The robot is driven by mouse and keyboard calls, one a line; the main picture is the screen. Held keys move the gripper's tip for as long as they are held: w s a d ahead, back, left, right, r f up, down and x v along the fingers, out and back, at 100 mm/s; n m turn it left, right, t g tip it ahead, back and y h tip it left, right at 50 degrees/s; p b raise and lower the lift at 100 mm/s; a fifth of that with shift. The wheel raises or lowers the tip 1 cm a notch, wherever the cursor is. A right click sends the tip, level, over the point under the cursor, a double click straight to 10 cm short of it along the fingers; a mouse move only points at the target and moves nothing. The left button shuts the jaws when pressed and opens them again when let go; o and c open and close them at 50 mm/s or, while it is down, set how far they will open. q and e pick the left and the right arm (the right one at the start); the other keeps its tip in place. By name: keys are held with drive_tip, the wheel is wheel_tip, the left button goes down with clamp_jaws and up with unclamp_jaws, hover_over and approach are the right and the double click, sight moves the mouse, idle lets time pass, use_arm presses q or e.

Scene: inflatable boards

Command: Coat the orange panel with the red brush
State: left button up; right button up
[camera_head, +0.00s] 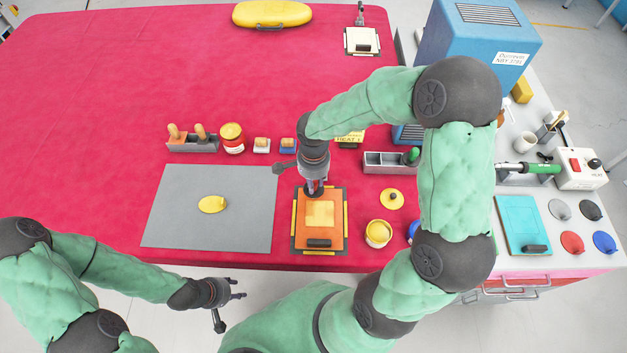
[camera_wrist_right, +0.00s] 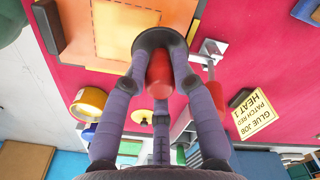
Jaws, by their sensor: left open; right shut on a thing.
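The orange panel (camera_head: 334,228) lies near the table's front edge, with a lighter square patch (camera_head: 322,214) on it and a dark block (camera_head: 319,243) at its front. The panel also shows at the upper left of the right wrist view (camera_wrist_right: 75,22). My right gripper (camera_head: 314,191) is over the panel's back part, shut on the red brush, whose red handle (camera_wrist_right: 159,75) shows between the fingers in the wrist view. The bristles are hidden, so I cannot tell whether they touch the panel. My left gripper (camera_head: 237,289) is open and empty in front of the table.
A grey mat (camera_head: 170,205) with a yellow lid (camera_head: 212,204) lies left of the panel. An open yellow pot (camera_head: 378,233) and another yellow lid (camera_head: 391,198) are to its right. Grey trays (camera_head: 206,145) and a red-labelled tin (camera_head: 232,140) stand behind. The table's back left is clear.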

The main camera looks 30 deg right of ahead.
drive_tip(key=shift+f+b, duration=1.05)
drive_tip(key=shift+b, duration=0.05)
drive_tip(key=shift+s+a+r+b, duration=0.1)
drive_tip(key=shift+s+a+b, duration=0.3)
drive_tip(key=shift+s, duration=0.35)
drive_tip(key=shift+s+a+r+b, duration=0.15)
drive_tip(key=shift+s+a, duration=0.35)
drive_tip(key=shift+s, duration=0.25)
drive_tip(key=shift+s+f, duration=0.1)
drive_tip(key=shift+f, duration=0.05)
